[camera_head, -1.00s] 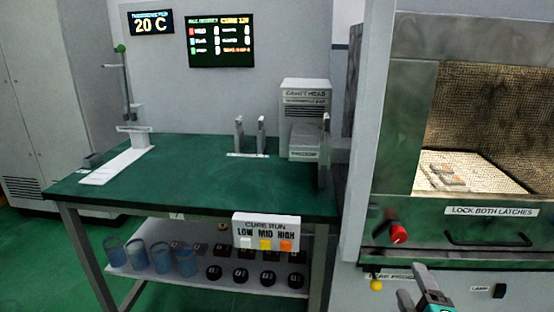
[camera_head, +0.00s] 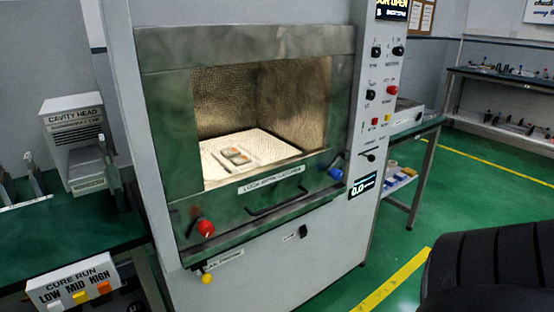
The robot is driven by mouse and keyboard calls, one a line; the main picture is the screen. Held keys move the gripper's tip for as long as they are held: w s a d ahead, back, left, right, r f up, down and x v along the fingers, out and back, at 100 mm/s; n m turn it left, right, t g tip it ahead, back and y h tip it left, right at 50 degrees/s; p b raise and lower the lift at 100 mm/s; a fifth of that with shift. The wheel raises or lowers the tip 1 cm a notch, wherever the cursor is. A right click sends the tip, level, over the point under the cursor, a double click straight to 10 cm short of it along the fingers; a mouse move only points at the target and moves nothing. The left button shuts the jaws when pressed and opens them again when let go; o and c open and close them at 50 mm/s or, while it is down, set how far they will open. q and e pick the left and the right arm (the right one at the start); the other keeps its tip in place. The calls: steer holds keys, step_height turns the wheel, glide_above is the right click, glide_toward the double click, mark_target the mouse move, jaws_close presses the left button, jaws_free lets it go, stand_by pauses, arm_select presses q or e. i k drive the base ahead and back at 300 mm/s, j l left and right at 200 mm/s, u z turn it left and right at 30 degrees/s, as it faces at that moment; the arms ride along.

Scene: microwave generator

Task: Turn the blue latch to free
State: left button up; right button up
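The blue latch (camera_head: 335,174) is at the right end of the green front panel below the oven opening, under the right side of the cavity. The red latch (camera_head: 205,228) is at the left end of the same panel. A dark handle (camera_head: 277,205) and a white label (camera_head: 270,178) about locking latches lie between them. A black ribbed part of mine fills the lower right corner. Neither gripper shows in the view now.
A green bench (camera_head: 60,240) with a grey cavity head unit (camera_head: 75,140) stands at left. A control column with knobs (camera_head: 378,92) rises right of the opening. Another bench (camera_head: 425,135) stands behind it. Green floor with yellow lines is clear at right.

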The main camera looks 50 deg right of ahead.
mark_target(334, 171)
steer(key=k+z, duration=0.15)
steer(key=z, duration=1.8)
